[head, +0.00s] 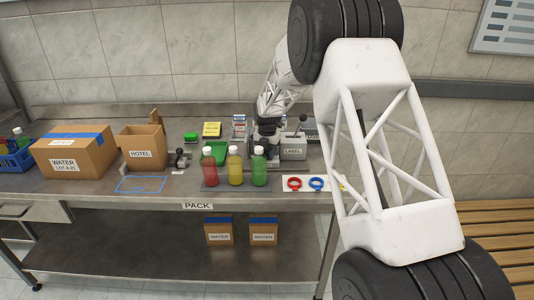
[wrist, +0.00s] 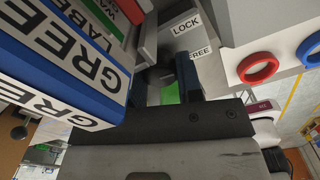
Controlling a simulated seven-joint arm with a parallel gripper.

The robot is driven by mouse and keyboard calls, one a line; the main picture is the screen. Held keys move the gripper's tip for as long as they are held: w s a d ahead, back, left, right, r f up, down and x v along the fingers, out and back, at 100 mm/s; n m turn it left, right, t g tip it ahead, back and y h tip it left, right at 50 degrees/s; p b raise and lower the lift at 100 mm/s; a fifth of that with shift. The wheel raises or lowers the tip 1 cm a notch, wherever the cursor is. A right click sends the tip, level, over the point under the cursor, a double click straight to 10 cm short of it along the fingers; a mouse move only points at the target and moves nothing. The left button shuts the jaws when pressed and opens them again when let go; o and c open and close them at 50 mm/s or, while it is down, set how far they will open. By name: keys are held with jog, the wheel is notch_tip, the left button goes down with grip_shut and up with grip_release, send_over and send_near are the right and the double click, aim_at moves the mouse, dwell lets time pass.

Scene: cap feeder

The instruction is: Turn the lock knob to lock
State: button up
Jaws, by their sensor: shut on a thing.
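My gripper (wrist: 168,82) is shut on the dark lock knob (wrist: 153,75), seen in the wrist view beside the feeder. One blue-dark finger shows clearly; the other is mostly hidden, as is the knob's exact angle. A LOCK label (wrist: 187,24) and a FREE label (wrist: 200,51) are on the light panel close to the knob. In the head view my gripper (head: 266,128) is down at the back of the bench, and the knob is hidden there.
The grey LABEL box (head: 293,153) stands right of my gripper. Red (head: 209,168), yellow (head: 235,168) and green (head: 259,168) bottles stand in front. Red (head: 294,184) and blue (head: 316,184) rings lie right.

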aim_at(267, 153)
jog(key=shift+n, duration=2.1)
jog(key=o, duration=0.9)
jog(key=shift+r, duration=3.95)
